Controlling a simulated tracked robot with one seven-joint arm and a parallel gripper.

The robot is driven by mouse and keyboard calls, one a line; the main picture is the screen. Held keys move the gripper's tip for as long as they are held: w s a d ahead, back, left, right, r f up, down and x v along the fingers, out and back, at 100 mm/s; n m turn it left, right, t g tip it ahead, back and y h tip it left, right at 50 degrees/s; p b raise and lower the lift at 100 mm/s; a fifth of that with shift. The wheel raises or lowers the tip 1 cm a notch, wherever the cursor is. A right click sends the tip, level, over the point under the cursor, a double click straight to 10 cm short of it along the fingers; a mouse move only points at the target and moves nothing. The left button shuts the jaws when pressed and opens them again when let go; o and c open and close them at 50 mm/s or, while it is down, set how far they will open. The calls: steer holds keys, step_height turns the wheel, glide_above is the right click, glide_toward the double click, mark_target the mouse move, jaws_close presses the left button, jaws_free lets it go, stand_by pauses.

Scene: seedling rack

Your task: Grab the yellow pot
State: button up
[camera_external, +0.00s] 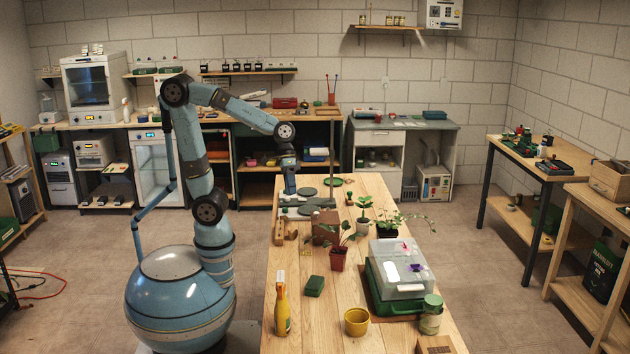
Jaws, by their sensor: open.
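The yellow pot (356,321) stands upright near the front of the wooden table (335,292), and its open top looks empty. My gripper (290,193) is far from it, over the back left part of the table and pointing down. The gripper is small in this view and its fingers are hard to make out. It is open, and I see nothing held in it.
A red pot (338,259) with a plant stands behind. Bare wood surrounds the pot.

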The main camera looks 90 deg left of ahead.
steer(key=w+d+f+n+g+h, duration=0.1)
steer(key=w+d+f+g+h, duration=0.2)
steer(key=d, duration=0.4)
steer(key=w+d+f+n+h, duration=0.2)
steer(key=w+d+f, duration=0.1)
steer(key=w+d, duration=0.3)
steer(key=n+h, duration=0.6)
steer(key=n, duration=0.1)
glide_above(356, 309)
steer(key=s+a, duration=0.3)
steer(key=a, duration=0.3)
step_height(356, 309, down, 14)
steer(key=w+d+f+n, duration=0.1)
steer(key=f, duration=0.1)
steer(key=w+d+f+n+t+h, duration=0.1)
steer(key=d+f+n, duration=0.1)
steer(key=f, duration=0.1)
steer(key=w+d+f+n+h, duration=0.1)
steer(key=d+f+n, duration=0.1)
steer(key=f, duration=0.1)
steer(key=shift+d+f+t, duration=0.15)
steer(key=shift+f+t, duration=0.05)
steer(key=shift+t, duration=0.2)
steer(key=shift+d, duration=2.45)
steer(key=shift+c, duration=0.3)
steer(key=c, duration=0.8)
